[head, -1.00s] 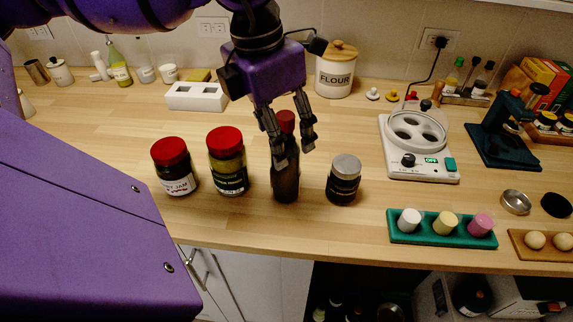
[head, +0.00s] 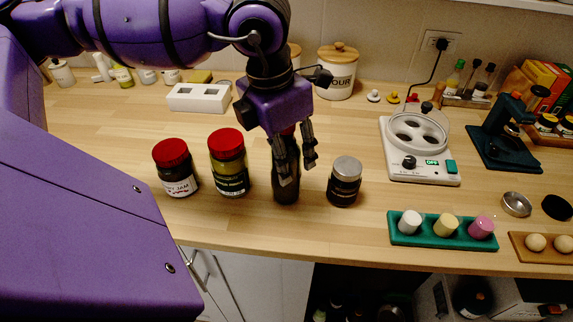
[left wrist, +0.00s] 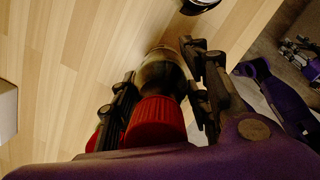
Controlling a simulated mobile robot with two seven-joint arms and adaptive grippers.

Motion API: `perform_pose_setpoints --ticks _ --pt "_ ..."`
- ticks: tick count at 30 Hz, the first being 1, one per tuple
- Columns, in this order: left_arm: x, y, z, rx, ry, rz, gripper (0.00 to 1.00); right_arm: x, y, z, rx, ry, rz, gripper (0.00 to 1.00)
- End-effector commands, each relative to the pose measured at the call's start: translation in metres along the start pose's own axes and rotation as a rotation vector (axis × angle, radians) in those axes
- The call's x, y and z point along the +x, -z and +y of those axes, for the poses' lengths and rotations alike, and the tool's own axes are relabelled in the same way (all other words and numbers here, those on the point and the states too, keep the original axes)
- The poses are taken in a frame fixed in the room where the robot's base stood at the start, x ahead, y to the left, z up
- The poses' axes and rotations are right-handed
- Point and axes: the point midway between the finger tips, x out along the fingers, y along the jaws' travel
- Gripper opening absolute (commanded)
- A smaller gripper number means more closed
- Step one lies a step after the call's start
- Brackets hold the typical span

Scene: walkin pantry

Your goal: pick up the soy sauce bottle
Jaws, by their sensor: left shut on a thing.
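The soy sauce bottle (head: 286,192) is dark and stands upright on the wooden counter, between a green-labelled red-lidded jar and a dark jar with a grey lid. My left gripper (head: 299,172) comes down over it from above, with its fingers shut on the bottle's sides. The gripper hides most of the bottle's upper part in the head view. In the left wrist view, the bottle's red cap (left wrist: 156,122) and glassy body (left wrist: 160,70) lie between the two fingers (left wrist: 160,95). My right gripper is not in view.
The red-lidded green-labelled jar (head: 229,165) and jam jar (head: 176,170) stand close on the left. The grey-lidded jar (head: 345,182) is close on the right. A teal tray (head: 440,236) and white appliance (head: 420,150) are farther right.

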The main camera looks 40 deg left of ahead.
Motion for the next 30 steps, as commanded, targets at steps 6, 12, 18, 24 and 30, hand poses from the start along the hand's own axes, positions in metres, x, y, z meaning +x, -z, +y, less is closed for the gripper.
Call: perform_pose_setpoints --ticks 6,12,18,24,30 --pt "-0.001 -0.001 0.001 0.0 -0.002 -0.002 0.0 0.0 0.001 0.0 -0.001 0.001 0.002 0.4" --pt "-0.001 -0.001 0.001 0.0 -0.002 -0.002 0.0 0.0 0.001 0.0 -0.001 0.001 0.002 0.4" --pt "-0.009 -0.002 0.001 -0.001 -0.002 -0.003 0.0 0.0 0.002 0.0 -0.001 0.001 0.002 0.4" --pt "-0.034 -0.007 0.001 0.001 -0.003 -0.007 0.0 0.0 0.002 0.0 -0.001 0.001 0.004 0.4" --pt "-0.078 0.012 -0.025 0.005 -0.006 -0.008 0.0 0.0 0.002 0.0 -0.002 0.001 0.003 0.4"
